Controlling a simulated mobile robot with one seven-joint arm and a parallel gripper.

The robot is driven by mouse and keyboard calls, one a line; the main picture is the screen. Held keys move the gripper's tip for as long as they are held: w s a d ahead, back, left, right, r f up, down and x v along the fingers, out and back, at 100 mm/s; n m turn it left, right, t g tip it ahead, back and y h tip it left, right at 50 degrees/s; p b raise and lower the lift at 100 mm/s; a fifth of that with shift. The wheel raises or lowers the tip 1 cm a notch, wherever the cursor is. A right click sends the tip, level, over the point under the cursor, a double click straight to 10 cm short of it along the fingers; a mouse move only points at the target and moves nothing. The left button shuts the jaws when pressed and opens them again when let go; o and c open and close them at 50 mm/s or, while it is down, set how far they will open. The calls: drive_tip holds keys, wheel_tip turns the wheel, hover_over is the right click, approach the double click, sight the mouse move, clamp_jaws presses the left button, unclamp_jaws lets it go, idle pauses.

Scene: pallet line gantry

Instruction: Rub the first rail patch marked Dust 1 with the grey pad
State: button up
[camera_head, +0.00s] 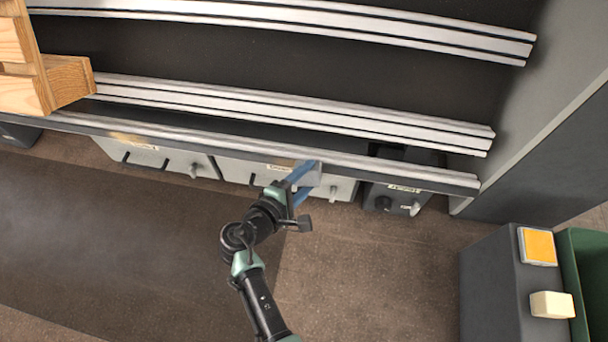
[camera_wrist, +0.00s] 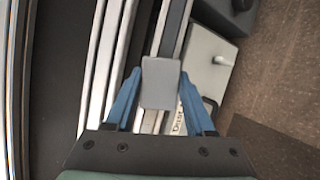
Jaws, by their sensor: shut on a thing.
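My gripper (camera_head: 307,180) is shut on a small grey pad (camera_wrist: 160,84), with a blue finger on each side of it. In the head view the pad (camera_head: 313,173) is at the front rail (camera_head: 390,171), right of the rail's middle. I cannot tell whether it touches the rail. A brownish dust patch (camera_head: 288,162) shows on the rail just left of the pad, partly hidden by my gripper. Another brown patch (camera_head: 126,138) lies farther left. A label (camera_wrist: 179,119) beside the right finger reads "Dust"; its number is not clear.
A wooden pallet (camera_head: 70,80) sits on the rails at the left. Grey boxes with knobs (camera_head: 340,188) stand below the front rail. At the lower right, a dark cabinet (camera_head: 490,285) bears an orange pad (camera_head: 538,246) and a cream block (camera_head: 552,304), beside a green bin (camera_head: 590,270).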

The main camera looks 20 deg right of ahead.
drive_tip(key=s+a+r+p, duration=0.1)
drive_tip(key=p, duration=0.1)
drive_tip(key=s+a+r+p, duration=0.1)
drive_tip(key=s+p, duration=0.1)
drive_tip(key=shift+s+a+r, duration=0.1)
drive_tip(key=shift+s+r, duration=0.2)
drive_tip(key=shift+s+a+r+p, duration=0.1)
drive_tip(key=shift+s+a+p, duration=0.2)
drive_tip(key=shift+s+p, duration=0.2)
drive_tip(key=shift+s+a+r+p, duration=0.4)
drive_tip(key=shift+s+p, duration=0.1)
drive_tip(key=shift+p, duration=0.1)
drive_tip(key=shift+s+a+r+p, duration=0.35)
drive_tip(key=shift+s+p, duration=0.15)
drive_tip(key=shift+p, duration=0.1)
